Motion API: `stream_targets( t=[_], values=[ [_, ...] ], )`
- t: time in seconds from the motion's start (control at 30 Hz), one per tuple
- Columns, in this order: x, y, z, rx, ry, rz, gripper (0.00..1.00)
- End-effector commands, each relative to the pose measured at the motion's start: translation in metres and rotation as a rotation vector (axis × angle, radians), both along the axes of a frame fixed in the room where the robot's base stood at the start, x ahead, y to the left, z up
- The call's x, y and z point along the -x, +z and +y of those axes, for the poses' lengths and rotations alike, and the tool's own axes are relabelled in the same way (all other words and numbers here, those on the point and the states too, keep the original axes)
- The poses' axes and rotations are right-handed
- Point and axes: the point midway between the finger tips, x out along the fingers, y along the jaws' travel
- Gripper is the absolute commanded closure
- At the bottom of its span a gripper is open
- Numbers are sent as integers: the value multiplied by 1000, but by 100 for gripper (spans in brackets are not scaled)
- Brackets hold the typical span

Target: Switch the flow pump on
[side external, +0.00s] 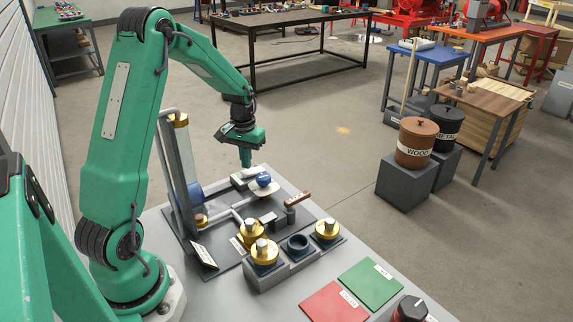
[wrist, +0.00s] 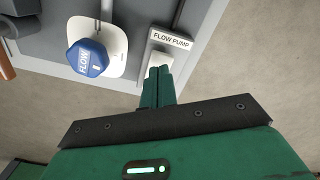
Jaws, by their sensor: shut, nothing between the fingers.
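The flow pump switch is a pale rocker (wrist: 160,59) on a small light housing under a white "FLOW PUMP" label (wrist: 170,40) in the wrist view. In the side view its housing (side external: 238,183) sits at the far edge of the grey panel. My gripper (side external: 246,164) points down over it, shut and empty. In the wrist view the closed green fingertips (wrist: 159,72) cover the near part of the switch. I cannot tell whether they touch it or which way the rocker is set.
A blue "FLOW" knob (wrist: 88,58) on a white plate stands just left of the switch. A glass column (side external: 180,160), brass-topped parts (side external: 264,252), a brown-handled lever (side external: 296,198), and red (side external: 335,303) and green (side external: 370,283) pads share the bench. Space beyond the panel's far edge is clear.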

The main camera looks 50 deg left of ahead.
Motion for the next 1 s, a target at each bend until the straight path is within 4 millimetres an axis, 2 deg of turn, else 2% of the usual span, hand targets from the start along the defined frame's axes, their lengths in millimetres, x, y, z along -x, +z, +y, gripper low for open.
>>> stream_targets(
  t=[1.0],
  values=[
    [0, -11, 0, 0, 0, 1, 100]
  ],
)
